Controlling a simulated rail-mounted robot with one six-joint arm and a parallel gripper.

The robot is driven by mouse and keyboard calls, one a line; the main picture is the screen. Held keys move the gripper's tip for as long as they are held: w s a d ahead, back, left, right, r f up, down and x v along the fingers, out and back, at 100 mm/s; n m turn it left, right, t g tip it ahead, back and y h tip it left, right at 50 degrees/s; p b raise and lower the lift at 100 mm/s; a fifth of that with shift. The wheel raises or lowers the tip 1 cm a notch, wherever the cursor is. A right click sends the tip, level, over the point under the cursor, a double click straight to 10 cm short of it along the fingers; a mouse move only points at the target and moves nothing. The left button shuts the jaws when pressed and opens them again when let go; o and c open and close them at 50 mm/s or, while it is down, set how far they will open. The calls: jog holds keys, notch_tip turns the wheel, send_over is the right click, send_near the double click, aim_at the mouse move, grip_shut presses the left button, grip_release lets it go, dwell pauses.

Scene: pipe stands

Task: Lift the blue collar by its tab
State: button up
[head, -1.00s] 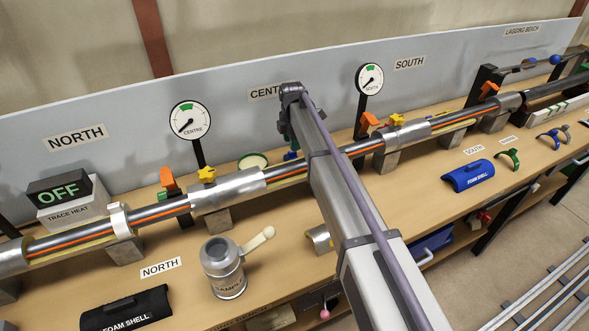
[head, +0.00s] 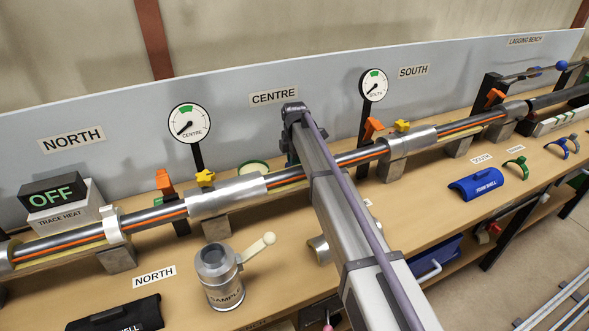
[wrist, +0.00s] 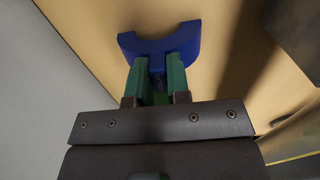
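The blue collar (wrist: 160,45) shows in the wrist view as a thick C-shape, its open side facing away from my gripper. My gripper (wrist: 157,80) has its two green fingers at the collar's near side, one on each side of a narrow dark blue tab. The fingers appear closed on this tab. Tan surface lies behind the collar; I cannot tell whether they touch.
A pipe line (head: 345,158) runs along the bench on blocks, with orange and yellow handles. A SAMPLE can (head: 222,285) stands left of my arm.

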grip_shut()
